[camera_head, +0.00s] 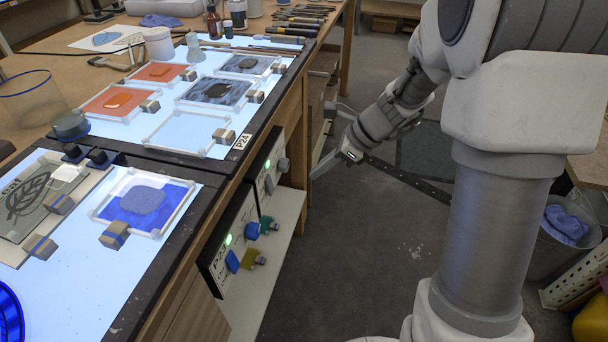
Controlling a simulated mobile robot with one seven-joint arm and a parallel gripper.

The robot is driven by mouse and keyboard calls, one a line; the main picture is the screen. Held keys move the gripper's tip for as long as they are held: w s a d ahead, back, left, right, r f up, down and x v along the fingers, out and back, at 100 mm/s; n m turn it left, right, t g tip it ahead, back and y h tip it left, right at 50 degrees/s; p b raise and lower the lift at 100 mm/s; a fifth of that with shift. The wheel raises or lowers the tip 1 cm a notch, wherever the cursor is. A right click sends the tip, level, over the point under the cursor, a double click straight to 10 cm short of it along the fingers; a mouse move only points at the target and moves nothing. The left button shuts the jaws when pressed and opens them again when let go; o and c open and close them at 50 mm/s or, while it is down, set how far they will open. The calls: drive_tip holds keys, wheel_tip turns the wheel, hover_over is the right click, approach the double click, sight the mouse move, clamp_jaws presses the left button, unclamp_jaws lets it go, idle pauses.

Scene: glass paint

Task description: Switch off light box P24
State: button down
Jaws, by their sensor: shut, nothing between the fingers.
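Light box P24 is the far glowing panel (166,137) on the bench, with the tag "P24" (242,141) at its front right corner. On the bench front below the tag is a dark-edged control panel (263,177) with a lit green lamp (267,165), a pale lever or switch and a grey knob (283,164). My gripper (314,176) is shut and empty, a little to the right of this panel and apart from it. The panel's lettering is too small to read. The P24 surface glows bright.
A second control panel (208,262) sits nearer, with a lit green lamp (229,239) and blue and yellow-green knobs (253,231). A pale shelf (262,285) juts out below. Painted glass plates lie on both glowing boxes. Open floor (330,260) lies right of the bench.

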sight(272, 190)
drive_tip(key=a+r+b+x, duration=0.1)
drive_tip(key=a+b+x, duration=0.1)
drive_tip(key=x, duration=0.9)
drive_tip(key=shift+w+a+b, duration=0.2)
drive_tip(key=shift+w+b, duration=0.2)
drive_tip(key=shift+b, duration=0.5)
drive_tip(key=shift+w+a+y+b, duration=0.1)
drive_tip(key=shift+a+y+b, duration=0.3)
drive_tip(key=shift+b, duration=0.65)
drive_tip(key=shift+d+r, duration=0.1)
drive_tip(key=shift+d, duration=0.05)
